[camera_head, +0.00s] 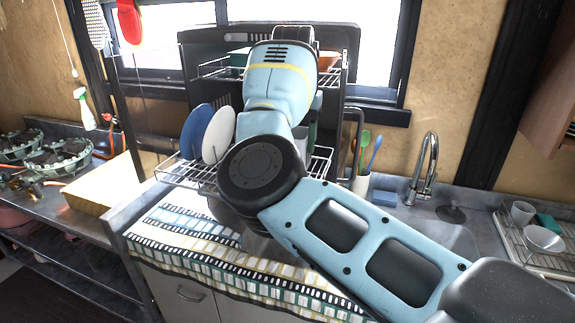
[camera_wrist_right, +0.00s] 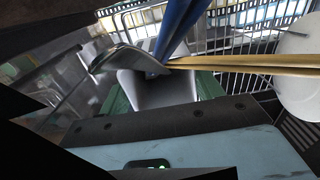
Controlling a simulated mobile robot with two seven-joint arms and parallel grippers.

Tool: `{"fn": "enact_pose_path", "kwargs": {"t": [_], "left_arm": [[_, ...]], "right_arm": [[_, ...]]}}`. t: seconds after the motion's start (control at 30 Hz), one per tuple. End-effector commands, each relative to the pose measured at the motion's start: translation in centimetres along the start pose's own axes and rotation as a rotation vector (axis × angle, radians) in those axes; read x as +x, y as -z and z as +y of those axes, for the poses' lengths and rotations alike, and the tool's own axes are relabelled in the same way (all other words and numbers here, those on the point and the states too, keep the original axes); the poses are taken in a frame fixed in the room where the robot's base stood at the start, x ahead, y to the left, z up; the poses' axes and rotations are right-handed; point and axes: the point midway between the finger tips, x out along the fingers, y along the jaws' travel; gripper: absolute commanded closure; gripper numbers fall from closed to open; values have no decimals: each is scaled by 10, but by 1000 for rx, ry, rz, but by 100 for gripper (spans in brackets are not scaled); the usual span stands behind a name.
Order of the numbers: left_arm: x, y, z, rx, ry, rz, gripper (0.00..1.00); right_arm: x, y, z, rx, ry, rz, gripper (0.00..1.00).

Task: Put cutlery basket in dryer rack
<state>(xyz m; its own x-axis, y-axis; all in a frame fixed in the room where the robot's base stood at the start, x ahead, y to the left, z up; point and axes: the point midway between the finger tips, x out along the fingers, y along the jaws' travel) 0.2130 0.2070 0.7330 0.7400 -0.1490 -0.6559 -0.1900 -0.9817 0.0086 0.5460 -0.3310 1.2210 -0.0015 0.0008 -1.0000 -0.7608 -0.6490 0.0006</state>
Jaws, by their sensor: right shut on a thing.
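The dryer rack (camera_head: 183,174) is a dark frame with wire shelves, standing behind the sink counter. My right arm reaches across the front of it and hides its middle and the right gripper in the head view. In the right wrist view, my right gripper (camera_wrist_right: 162,106) is shut on the cutlery basket (camera_wrist_right: 165,92), a pale container with green beside it. A blue handle (camera_wrist_right: 176,28), yellowish handles (camera_wrist_right: 245,64) and a metal spoon (camera_wrist_right: 118,58) stick out of it. Wire bars (camera_wrist_right: 240,40) lie close behind it; I cannot tell whether it rests on them. My left gripper is out of view.
A blue plate (camera_head: 196,131) and a white plate (camera_head: 218,135) stand at the left of the lower shelf. A utensil holder (camera_head: 361,184), a blue sponge (camera_head: 385,198) and a tap (camera_head: 423,170) are to the right. A striped cloth (camera_head: 190,235) covers the counter front.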

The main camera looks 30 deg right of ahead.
Motion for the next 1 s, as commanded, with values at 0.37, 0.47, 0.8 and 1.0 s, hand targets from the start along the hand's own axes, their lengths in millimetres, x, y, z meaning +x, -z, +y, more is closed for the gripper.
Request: {"fn": "enact_pose_path", "kwargs": {"t": [0.37, 0.47, 0.8, 1.0], "left_arm": [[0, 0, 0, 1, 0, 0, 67], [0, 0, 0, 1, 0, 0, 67], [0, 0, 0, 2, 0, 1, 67], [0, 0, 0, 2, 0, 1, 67]], "right_arm": [[22, 0, 0, 1, 1, 2, 58], [35, 0, 0, 1, -2, 1, 58], [61, 0, 0, 0, 1, 4, 58], [62, 0, 0, 0, 2, 3, 58]]}}
